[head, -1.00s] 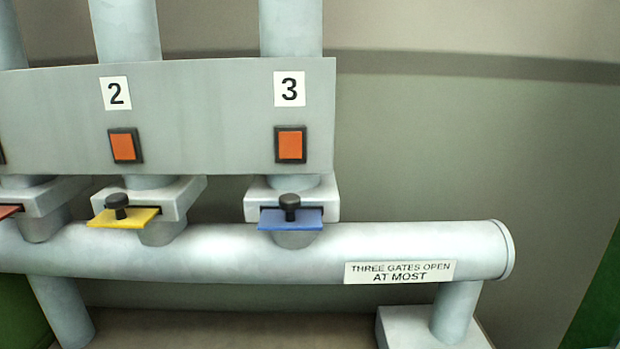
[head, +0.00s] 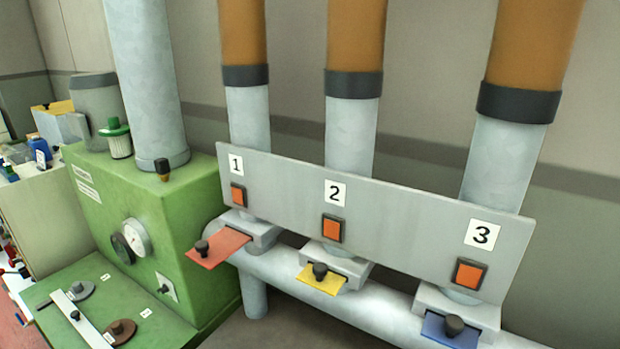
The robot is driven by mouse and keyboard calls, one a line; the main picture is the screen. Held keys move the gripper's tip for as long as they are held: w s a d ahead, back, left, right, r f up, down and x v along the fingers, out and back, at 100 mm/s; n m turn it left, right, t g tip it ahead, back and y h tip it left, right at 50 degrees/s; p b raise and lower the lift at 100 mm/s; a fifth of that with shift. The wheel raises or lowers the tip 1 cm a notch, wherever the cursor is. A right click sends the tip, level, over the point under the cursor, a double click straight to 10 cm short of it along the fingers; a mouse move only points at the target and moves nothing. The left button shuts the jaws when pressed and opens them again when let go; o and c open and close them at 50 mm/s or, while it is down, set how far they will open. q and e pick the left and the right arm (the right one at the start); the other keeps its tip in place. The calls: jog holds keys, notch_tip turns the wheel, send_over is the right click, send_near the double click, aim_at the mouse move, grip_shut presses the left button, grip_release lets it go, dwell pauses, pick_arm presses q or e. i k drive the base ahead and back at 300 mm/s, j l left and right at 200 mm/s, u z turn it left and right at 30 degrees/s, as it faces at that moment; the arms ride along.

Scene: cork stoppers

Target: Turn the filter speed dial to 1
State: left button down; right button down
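A green machine cabinet (head: 170,215) stands left of centre in the head view. On its front are a dark round dial (head: 122,249), a white-faced gauge (head: 136,237) that partly overlaps it, and a small toggle switch (head: 165,289) on a pale plate. I cannot tell for sure which control is the filter speed dial, and no speed numbers are readable. Neither of my grippers is in view.
A grey panel (head: 285,195) carries labels 1, 2, 3 and orange buttons. Below it are red (head: 220,248), yellow (head: 322,283) and blue (head: 440,330) gate slides on a pipe. A green bench top (head: 165,325) with knobbed discs lies lower left; a cluttered counter (head: 50,215) is far left.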

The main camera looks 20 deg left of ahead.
aim_at(165, 289)
jog(key=u, duration=1.95)
